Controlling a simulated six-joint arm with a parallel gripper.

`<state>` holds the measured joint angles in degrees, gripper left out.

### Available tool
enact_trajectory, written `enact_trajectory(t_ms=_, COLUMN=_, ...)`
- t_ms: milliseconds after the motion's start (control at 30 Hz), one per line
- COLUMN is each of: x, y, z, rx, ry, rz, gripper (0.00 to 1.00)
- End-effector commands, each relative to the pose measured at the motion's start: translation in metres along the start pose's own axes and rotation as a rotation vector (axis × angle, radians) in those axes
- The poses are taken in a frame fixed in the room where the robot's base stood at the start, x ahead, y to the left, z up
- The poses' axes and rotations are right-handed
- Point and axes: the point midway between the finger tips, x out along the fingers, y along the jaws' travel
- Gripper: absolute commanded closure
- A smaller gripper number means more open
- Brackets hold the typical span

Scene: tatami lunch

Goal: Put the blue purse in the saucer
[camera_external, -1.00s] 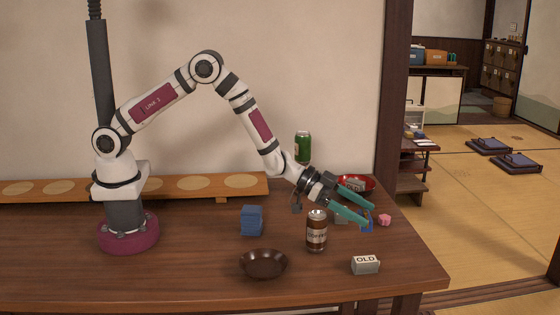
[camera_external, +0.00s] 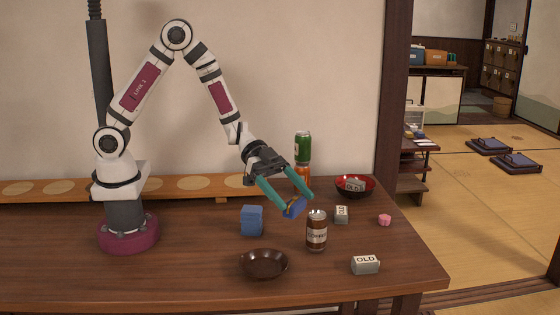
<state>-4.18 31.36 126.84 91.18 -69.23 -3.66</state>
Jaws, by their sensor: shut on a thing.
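The blue purse (camera_external: 295,207) is a small blue item with a yellowish edge, held between the teal fingertips of my gripper (camera_external: 291,205). My gripper is shut on it and holds it above the table, behind and to the left of the brown coffee can. The saucer (camera_external: 264,275) is a dark brown round shallow dish near the table's front edge. It looks empty, and it lies below and to the left of the purse, apart from it.
The coffee can (camera_external: 316,232) stands just right of the saucer's far side. A folded blue cloth-like block (camera_external: 251,221) stands behind the saucer. Grey "OLD" blocks (camera_external: 365,265), a pink piece (camera_external: 384,220), a red bowl (camera_external: 355,191) and stacked green and orange cans (camera_external: 303,148) are to the right and back.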

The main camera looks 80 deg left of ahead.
Motion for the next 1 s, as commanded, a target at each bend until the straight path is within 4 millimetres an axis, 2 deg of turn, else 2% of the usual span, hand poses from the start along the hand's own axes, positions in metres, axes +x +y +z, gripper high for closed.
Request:
enact_trajectory(t_ms=100, x=-0.014, y=0.025, z=0.004, rx=0.029, ry=0.0, rz=0.067, gripper=0.73)
enact_trajectory(t_ms=333, x=-0.034, y=0.062, z=0.011, rx=0.068, ry=-0.001, rz=0.163, gripper=0.73)
enact_trajectory(t_ms=500, x=-0.021, y=0.061, z=0.039, rx=0.063, ry=-0.003, rz=0.162, gripper=0.73)
enact_trajectory(t_ms=767, x=-0.006, y=0.06, z=0.074, rx=0.063, ry=-0.003, rz=0.16, gripper=0.73)
enact_trajectory(t_ms=1000, x=0.013, y=0.061, z=0.122, rx=0.062, ry=-0.004, rz=0.16, gripper=0.73)
